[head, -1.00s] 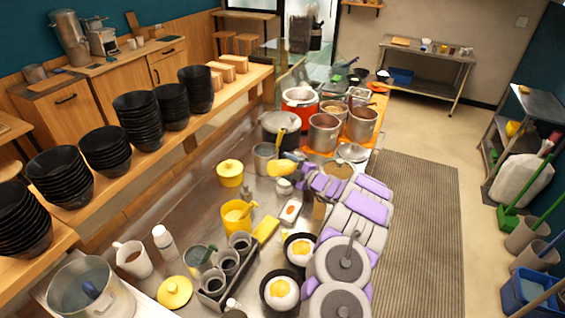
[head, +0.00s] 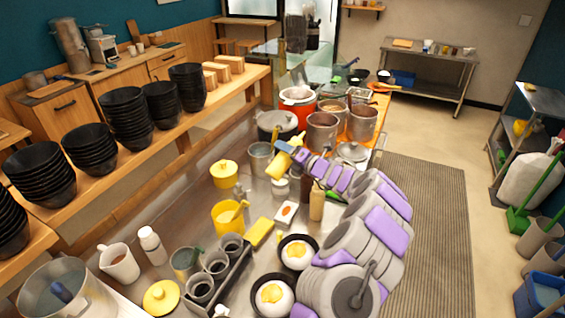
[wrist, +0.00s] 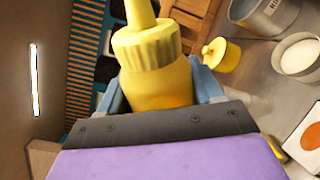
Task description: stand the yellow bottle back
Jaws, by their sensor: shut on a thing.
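The yellow bottle (head: 277,165) is in my gripper (head: 292,153), held tilted above the steel counter, in front of the pots. In the wrist view the yellow bottle (wrist: 160,80) fills the middle, with its ribbed cap and nozzle toward the top edge. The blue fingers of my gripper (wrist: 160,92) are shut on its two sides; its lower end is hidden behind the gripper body. A tan bottle (head: 317,205) and a dark bottle (head: 306,187) stand upright on the counter below my arm.
Steel pots (head: 322,132) stand close behind the gripper. Black bowl stacks (head: 126,118) line the left shelf.

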